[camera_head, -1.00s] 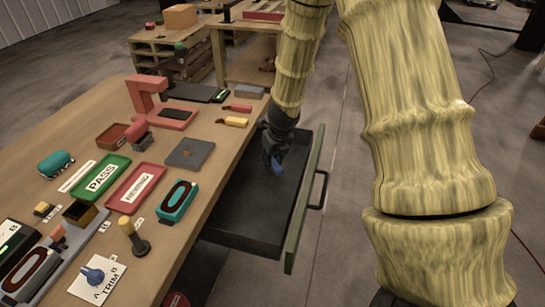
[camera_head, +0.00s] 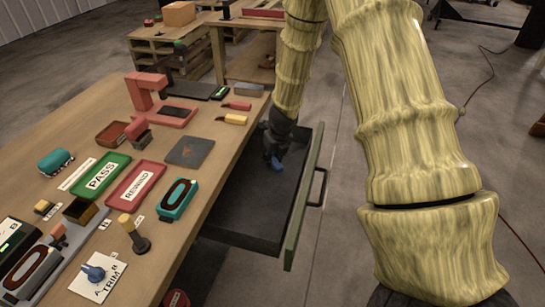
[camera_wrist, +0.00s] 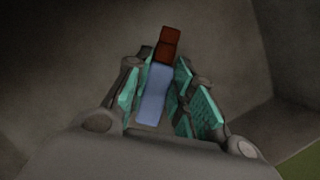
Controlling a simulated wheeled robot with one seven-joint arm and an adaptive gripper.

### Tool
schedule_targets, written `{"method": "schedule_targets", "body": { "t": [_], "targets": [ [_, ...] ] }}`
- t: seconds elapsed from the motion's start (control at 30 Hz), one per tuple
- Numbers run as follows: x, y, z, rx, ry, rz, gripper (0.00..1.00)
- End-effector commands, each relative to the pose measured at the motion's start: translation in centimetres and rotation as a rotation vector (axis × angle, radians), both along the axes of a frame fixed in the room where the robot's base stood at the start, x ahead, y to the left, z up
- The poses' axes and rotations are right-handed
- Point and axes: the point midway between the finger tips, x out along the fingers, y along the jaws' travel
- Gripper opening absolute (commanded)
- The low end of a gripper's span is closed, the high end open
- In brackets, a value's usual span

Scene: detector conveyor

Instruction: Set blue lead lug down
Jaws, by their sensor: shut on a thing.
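The blue lead lug (camera_wrist: 154,95) is between the teal finger pads of my gripper (camera_wrist: 158,100) in the wrist view. A dark red part (camera_wrist: 167,45) extends from its far end. My gripper is shut on the lug. The lug is low in the drawer; whether it touches the drawer floor I cannot tell.
The drawer's green front panel (camera_head: 304,200) and handle (camera_head: 318,188) stand to the right of my gripper. The drawer's near floor is clear.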

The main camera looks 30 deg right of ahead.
Motion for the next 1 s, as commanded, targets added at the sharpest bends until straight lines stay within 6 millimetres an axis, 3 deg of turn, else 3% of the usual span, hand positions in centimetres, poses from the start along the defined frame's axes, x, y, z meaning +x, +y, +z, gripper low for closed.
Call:
{"method": "schedule_targets", "body": {
  "t": [0.17,0.2,0.3,0.33,0.73,1.0],
  "targets": [
    [0.0,0.0,-0.3,0.000,0.001,-0.001,0.00],
    [0.0,0.0,-0.3,0.000,0.000,-0.001,0.26],
    [0.0,0.0,-0.3,0.000,0.000,0.000,0.44],
    [0.0,0.0,-0.3,0.000,0.001,0.000,0.46],
    [0.0,0.0,0.4,0.000,0.000,0.001,0.46],
    [-1.2,0.2,4.4,-0.002,-0.002,0.003,0.46]
  ]
}}
